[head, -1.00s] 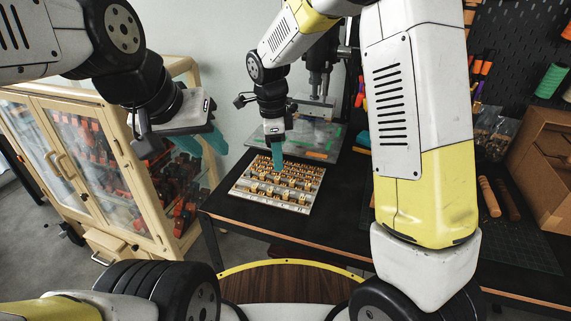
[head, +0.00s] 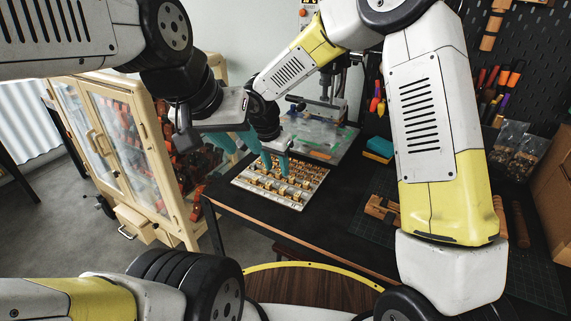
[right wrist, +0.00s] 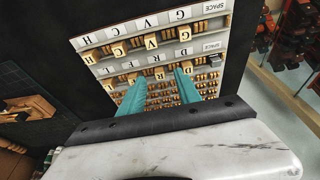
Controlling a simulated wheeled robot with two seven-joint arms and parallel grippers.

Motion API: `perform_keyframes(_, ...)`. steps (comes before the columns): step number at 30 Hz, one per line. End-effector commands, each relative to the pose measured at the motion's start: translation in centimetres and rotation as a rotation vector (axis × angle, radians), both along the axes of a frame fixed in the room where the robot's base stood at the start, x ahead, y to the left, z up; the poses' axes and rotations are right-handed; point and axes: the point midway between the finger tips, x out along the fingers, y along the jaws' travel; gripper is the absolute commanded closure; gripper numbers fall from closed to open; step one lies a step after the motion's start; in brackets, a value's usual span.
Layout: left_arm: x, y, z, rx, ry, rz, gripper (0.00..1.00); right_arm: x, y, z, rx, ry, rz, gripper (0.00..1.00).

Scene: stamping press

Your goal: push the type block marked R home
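The type tray (head: 297,205) lies on the dark table, with rows of small tan type blocks and white letter strips. It fills the middle of the right wrist view (right wrist: 228,20). My right gripper (right wrist: 160,75) is open over the tray, teal fingers apart. A tan block (right wrist: 159,73), apparently marked R though small, shows between its fingertips; I cannot tell if they touch it. My right gripper (head: 276,163) also shows in the head view, over the tray's back part. My left gripper (head: 250,151) appears open and empty, up and left of the tray, partly overlapping the right gripper in view.
The stamping press (head: 325,95) stands behind the tray. A glass-door cabinet (head: 125,125) is at the left. A wooden piece (head: 382,209) lies on the cutting mat at the right. The tabletop in front of the tray is clear.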

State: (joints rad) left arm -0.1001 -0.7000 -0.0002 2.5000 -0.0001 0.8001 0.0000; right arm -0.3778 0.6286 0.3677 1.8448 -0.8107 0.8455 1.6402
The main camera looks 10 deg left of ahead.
Motion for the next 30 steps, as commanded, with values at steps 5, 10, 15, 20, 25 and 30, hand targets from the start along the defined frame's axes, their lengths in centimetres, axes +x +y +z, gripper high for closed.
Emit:
perform_keyframes(5,0.0,0.0,0.0,0.0,0.0,0.0,0.64,0.6,-0.3,-2.2,-0.001,0.002,-0.001,0.6)
perform_keyframes(10,0.0,0.0,0.0,0.0,0.0,0.0,0.64,0.7,-0.4,-2.6,0.0,0.001,0.0,0.6)
perform_keyframes(15,0.0,0.0,0.0,0.0,0.0,0.0,0.64,0.7,-0.5,-2.8,-0.002,0.003,-0.002,0.67)
perform_keyframes(20,0.0,0.0,0.0,0.0,0.0,0.0,0.64,0.6,-0.5,-2.9,-0.003,0.005,-0.002,0.98)
perform_keyframes(25,0.0,0.0,0.0,0.0,0.0,0.0,0.64,0.6,-0.5,-2.9,0.0,0.006,-0.003,1.0)
perform_keyframes(30,0.0,0.0,0.0,0.0,0.0,0.0,0.64,0.6,-0.4,-2.9,0.0,0.006,-0.003,1.0)
